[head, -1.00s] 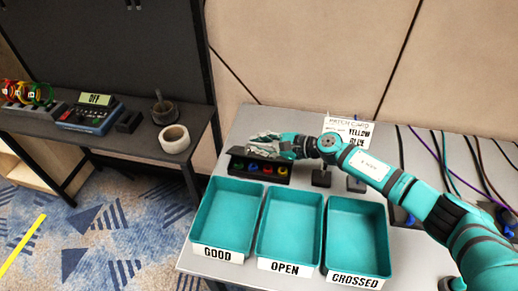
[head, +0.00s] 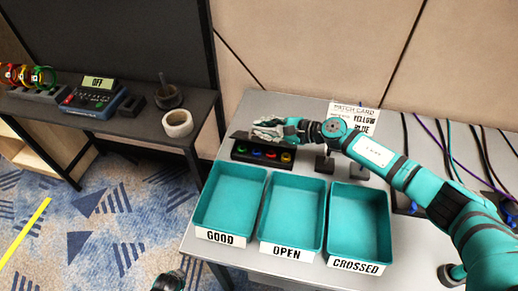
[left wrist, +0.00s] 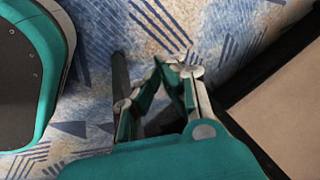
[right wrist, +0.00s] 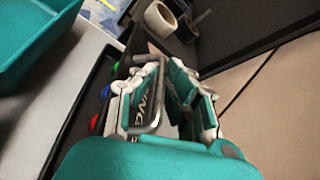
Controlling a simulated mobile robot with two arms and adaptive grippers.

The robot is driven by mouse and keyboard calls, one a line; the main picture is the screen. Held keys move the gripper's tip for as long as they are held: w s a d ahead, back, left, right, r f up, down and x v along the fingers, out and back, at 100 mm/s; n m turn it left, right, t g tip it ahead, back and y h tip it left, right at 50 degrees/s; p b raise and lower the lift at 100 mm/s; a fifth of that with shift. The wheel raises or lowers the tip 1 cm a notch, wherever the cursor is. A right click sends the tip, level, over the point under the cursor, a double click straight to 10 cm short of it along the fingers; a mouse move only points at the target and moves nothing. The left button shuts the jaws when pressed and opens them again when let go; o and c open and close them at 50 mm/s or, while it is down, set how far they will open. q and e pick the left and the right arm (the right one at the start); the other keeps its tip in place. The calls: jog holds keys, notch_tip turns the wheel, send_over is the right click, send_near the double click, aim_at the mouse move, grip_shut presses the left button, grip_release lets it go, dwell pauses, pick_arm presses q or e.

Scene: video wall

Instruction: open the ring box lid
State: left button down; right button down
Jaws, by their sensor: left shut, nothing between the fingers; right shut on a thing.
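The black ring box (head: 235,151) stands at the back left of the light table. Its lid is up behind a row of red, blue, green and yellow pieces, so the inside shows. My right gripper (head: 266,130) is at the raised lid. In the right wrist view its fingers (right wrist: 158,85) are shut on the lid's grey handle (right wrist: 155,108), beside a dark lid face with partly hidden lettering. The lid's exact angle is hard to tell. My left gripper (left wrist: 172,66) is shut and empty above the carpet, away from the box.
Teal bins marked GOOD (head: 230,201), OPEN (head: 291,212) and CROSSED (head: 358,224) stand in front of the box. A match card (head: 352,117) is behind my right arm. Small dark blocks and cables lie to the right. A dark side table (head: 130,139) holds a tape roll (head: 178,123).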

jog(key=shift+r, duration=0.1)
pick_arm(q)
jog(key=w+d+r+m+t+y, duration=0.1)
jog(key=w+r+m, duration=0.2)
jog(key=w+r, duration=0.6)
jog(key=w+d+r+m+t, duration=0.1)
jog(key=w+r+m+t, duration=0.1)
jog(key=w+r, duration=0.65)
jog(key=w+d+r+m+t, duration=0.1)
jog(key=w+d+r+m, duration=0.3)
jog(key=r, duration=0.5)
jog(key=w+d+r+m+t, duration=0.1)
jog(key=w+d+r+m, duration=0.25)
jog(key=w+r, duration=0.4)
jog(key=s+d+r+m+g+h, duration=0.1)
jog(key=s+d+r+m+h, duration=0.1)
jog(key=s+d+r+m, duration=0.3)
jog(key=s+d+r+m+h, duration=0.1)
jog(key=d+r+m, duration=0.2)
jog(key=d+m, duration=0.5)
jog(key=s+d+r+m+g+h, duration=0.1)
jog(key=s+d+r+m+h, duration=0.1)
jog(key=s+d+r+m, duration=0.3)
jog(key=shift+m, duration=0.55)
jog(key=x, duration=1.1)
jog(key=shift+w+d, duration=0.4)
jog(key=shift+d, duration=0.05)
